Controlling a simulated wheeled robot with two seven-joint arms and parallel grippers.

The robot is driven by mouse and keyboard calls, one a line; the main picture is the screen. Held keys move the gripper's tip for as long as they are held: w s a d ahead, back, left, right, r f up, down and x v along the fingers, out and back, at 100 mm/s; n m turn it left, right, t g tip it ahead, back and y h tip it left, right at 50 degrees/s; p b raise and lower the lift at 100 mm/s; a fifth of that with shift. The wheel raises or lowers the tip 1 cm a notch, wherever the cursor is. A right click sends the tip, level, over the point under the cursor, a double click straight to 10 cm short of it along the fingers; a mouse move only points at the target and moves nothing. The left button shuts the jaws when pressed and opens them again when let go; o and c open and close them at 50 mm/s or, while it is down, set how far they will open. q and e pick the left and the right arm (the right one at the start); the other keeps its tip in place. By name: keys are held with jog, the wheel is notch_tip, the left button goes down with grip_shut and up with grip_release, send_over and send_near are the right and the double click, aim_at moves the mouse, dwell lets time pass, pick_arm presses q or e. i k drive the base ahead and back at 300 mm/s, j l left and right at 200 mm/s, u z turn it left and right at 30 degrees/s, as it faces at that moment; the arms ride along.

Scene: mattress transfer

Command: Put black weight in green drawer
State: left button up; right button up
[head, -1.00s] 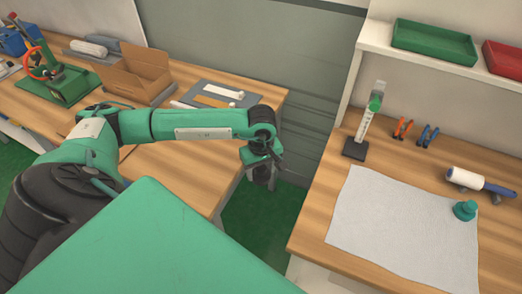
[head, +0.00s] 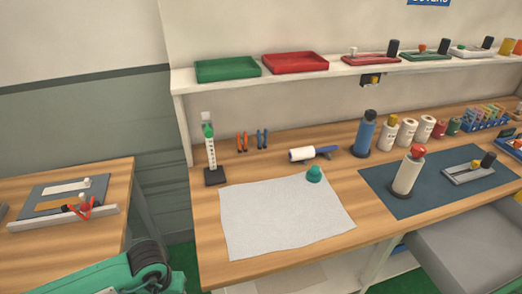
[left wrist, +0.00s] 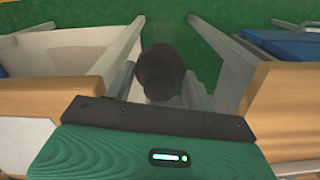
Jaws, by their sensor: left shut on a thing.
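In the left wrist view, the black weight (left wrist: 158,68) is a dark, rounded piece between the fingers of my left gripper (left wrist: 160,88). The gripper is shut on it and holds it above the green floor, between two wooden table edges. The head view does not show this gripper or the weight; only part of my green arm shows at its bottom left. A shallow green tray (head: 228,69) sits at the left end of the wall shelf; I see nothing else that could be a green drawer. My right gripper is in neither view.
A red tray (head: 295,63) stands beside the green one on the white shelf (head: 215,91). The wooden bench (head: 210,232) below bears a grey cloth (head: 280,215), a teal knob-like piece (head: 314,174), a tape roller, bottles and a dark mat (head: 385,195). A gap separates it from the left table.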

aim_at(487, 233)
jog(key=k+z, duration=0.15)
jog(key=z, duration=0.25)
jog(key=k+l+z, duration=0.1)
jog(key=z, duration=0.3)
jog(key=k+z, duration=0.1)
jog(key=z, duration=1.45)
jog(key=i+l+z, duration=0.15)
jog(key=i+z, duration=0.6)
jog(key=i, duration=0.9)
jog(key=i+u, duration=0.85)
jog(key=i+j+u, duration=0.1)
jog(key=i+u, duration=0.15)
jog(key=u, duration=0.25)
jog(key=i+u, duration=0.25)
jog(key=u, duration=0.25)
jog(key=i+l+u, duration=0.15)
jog(key=u, duration=0.35)
jog(key=i, duration=0.1)
